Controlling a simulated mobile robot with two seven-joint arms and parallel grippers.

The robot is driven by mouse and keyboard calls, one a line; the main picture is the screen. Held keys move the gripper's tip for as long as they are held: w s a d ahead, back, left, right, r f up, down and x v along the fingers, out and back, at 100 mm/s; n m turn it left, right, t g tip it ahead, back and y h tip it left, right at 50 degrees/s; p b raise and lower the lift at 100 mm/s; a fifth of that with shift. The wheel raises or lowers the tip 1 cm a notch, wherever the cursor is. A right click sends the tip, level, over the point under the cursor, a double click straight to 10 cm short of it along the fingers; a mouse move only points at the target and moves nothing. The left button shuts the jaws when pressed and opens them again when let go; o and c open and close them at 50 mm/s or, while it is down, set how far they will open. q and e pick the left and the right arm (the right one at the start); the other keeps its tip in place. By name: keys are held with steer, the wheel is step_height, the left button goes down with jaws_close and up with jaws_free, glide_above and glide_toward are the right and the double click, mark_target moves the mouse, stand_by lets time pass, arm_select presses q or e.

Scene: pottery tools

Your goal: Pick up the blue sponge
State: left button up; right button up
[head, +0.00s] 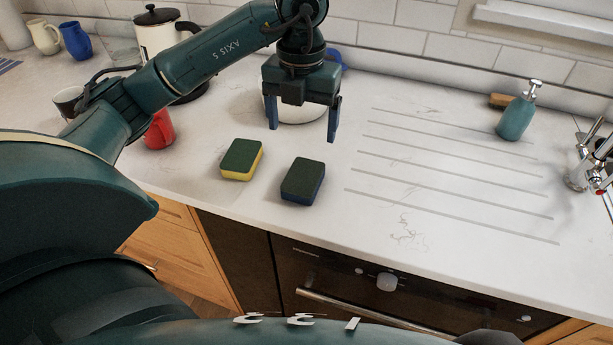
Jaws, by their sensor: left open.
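The blue sponge (303,182) lies flat on the white counter, with a dark green top and a dark blue side. A second sponge (241,160), green on top with a yellow side, lies a little to its left, apart from it. My left gripper (302,132) is above the counter, behind and above the blue sponge in the picture. Its two blue fingers point down and are spread apart with nothing between them. My right gripper does not show.
A white bowl (292,112) stands behind my left gripper's fingers. A red mug (159,130) stands left of the sponges. A teal soap bottle (516,117), a brush (501,101) and a tap (592,165) are at the right. The grooved counter (440,180) right of the sponges is clear.

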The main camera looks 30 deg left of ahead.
mark_target(304, 175)
arm_select(q)
steer(key=f, duration=0.4)
steer(key=f+p, duration=0.1)
steer(key=f, duration=0.7)
steer(key=shift+s+d+p, duration=0.2)
steer(key=shift+d+p, duration=0.05)
steer(key=shift+p, duration=0.05)
steer(key=shift+r, duration=0.1)
steer(key=shift+c, duration=0.5)
steer(key=c, duration=0.7)
